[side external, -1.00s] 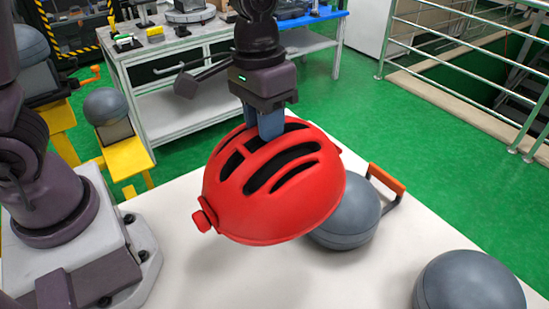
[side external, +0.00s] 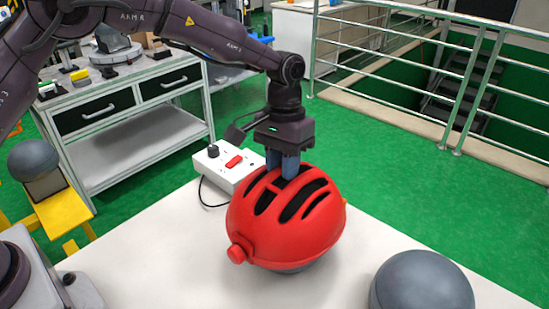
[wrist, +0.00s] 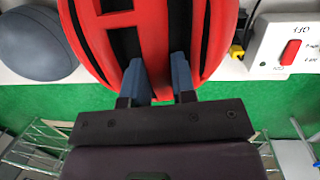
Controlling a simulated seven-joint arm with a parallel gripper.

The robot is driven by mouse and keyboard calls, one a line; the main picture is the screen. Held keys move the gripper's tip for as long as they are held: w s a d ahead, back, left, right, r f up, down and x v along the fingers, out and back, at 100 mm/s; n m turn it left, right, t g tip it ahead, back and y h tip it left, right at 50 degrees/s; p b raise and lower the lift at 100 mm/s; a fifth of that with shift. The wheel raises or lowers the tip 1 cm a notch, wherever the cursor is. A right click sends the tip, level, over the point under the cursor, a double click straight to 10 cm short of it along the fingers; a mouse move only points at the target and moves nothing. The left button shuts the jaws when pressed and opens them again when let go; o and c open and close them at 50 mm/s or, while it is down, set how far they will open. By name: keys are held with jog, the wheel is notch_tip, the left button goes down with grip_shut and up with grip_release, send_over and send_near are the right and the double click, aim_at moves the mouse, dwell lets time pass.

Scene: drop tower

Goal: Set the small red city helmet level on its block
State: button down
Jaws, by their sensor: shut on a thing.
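The red helmet (side external: 287,228) has long dark vents and a round knob low on its left side. It sits over a grey rounded block, of which only a thin strip (side external: 291,267) shows under its rim. The rest of that block is hidden, so I cannot tell whether the helmet rests fully on it. Its rim looks slightly tilted in the side view. My gripper (side external: 283,170) points down with its blue fingers shut on a rib between the top vents. The wrist view also shows the fingers (wrist: 158,80) on either side of the red rib.
Another grey dome (side external: 421,283) stands on the white table (side external: 190,262) at the front right. A white switch box (side external: 228,166) with a red switch and a cable stands behind the helmet. A grey ball on a yellow stand (side external: 62,216) is off the table at left.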

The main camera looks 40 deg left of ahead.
jog(key=shift+f, duration=2.75)
jog(key=c, duration=0.9)
grip_release()
jog(key=c, duration=0.3)
jog(key=shift+r, duration=0.25)
jog(key=shift+r, duration=0.75)
jog(key=shift+r, duration=0.15)
